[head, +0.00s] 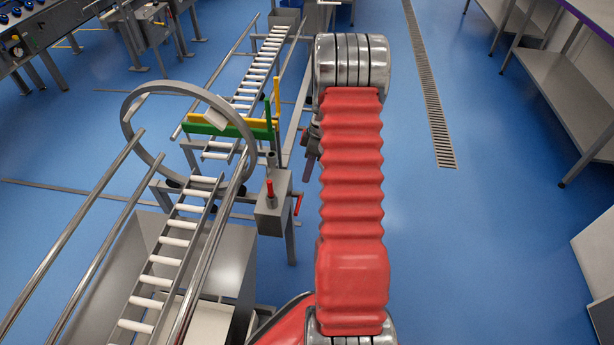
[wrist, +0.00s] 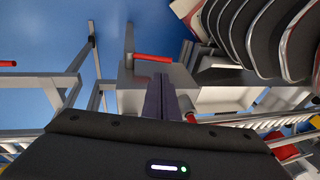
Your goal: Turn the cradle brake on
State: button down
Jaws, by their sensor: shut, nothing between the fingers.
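The cradle is a large grey ring (head: 133,98) around the roller track. A grey box (head: 272,214) on a post stands beside it. One red-handled lever (head: 269,188) stands upright on the box top; another red handle (head: 298,204) is on its right side. I cannot tell which is the brake. My gripper (head: 308,168) is up and to the right of the box, partly hidden by my arm. In the wrist view its fingers (wrist: 160,92) are together and empty. A red handle (wrist: 153,57) lies just beyond the fingertips, and another (wrist: 191,117) is right of the fingers.
A roller track (head: 165,270) with steel rails runs through the ring. Green (head: 228,129) and yellow bars cross behind it. A grey bin (head: 230,260) is below. Open blue floor (head: 450,250) lies to the right, with a drain grate (head: 428,85) and steel benches (head: 560,90).

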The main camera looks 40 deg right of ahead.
aim_at(298, 210)
jog(key=x, duration=1.2)
jog(key=shift+f, duration=0.1)
jog(key=shift+a, duration=0.1)
jog(key=shift+s+a+f, duration=0.25)
jog(key=shift+f, duration=0.25)
jog(key=shift+s+a+f, duration=0.2)
jog(key=shift+a+f, duration=0.1)
jog(key=shift+f, duration=0.2)
jog(key=s+a+v, duration=0.1)
jog(key=a+v, duration=0.1)
jog(key=v, duration=1.2)
jog(key=shift+s+r, duration=0.3)
jog(key=shift+s, duration=0.1)
jog(key=shift+a, duration=0.1)
